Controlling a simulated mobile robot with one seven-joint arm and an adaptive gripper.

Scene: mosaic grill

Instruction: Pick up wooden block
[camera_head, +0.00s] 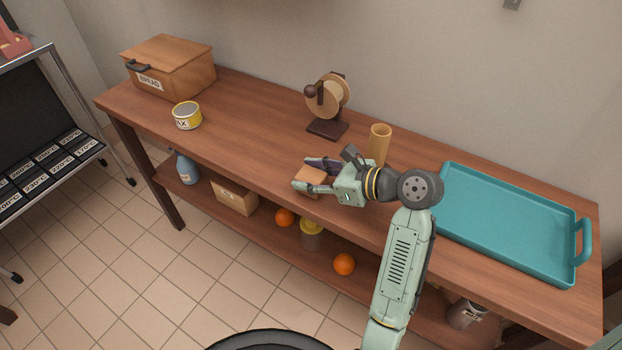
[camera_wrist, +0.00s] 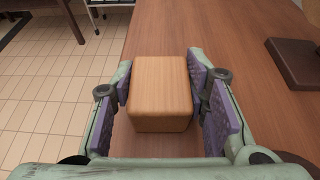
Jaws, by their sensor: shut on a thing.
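The wooden block (camera_head: 309,181) is a light brown, round-edged block at the front edge of the wooden table (camera_head: 250,121). In the wrist view the wooden block (camera_wrist: 160,92) sits between the purple pads of my gripper (camera_wrist: 164,88). My gripper (camera_head: 313,177) is shut on the block, with one finger along each side. The block is at or just above the table top; I cannot tell whether it touches. Its underside is hidden.
A teal tray (camera_head: 510,222) lies to the right. A tan cup (camera_head: 379,145) stands just behind my gripper, and a wheeled wooden device (camera_head: 328,106) farther back. A yellow tin (camera_head: 187,115) and bread box (camera_head: 170,68) are at left. The table between tin and block is clear.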

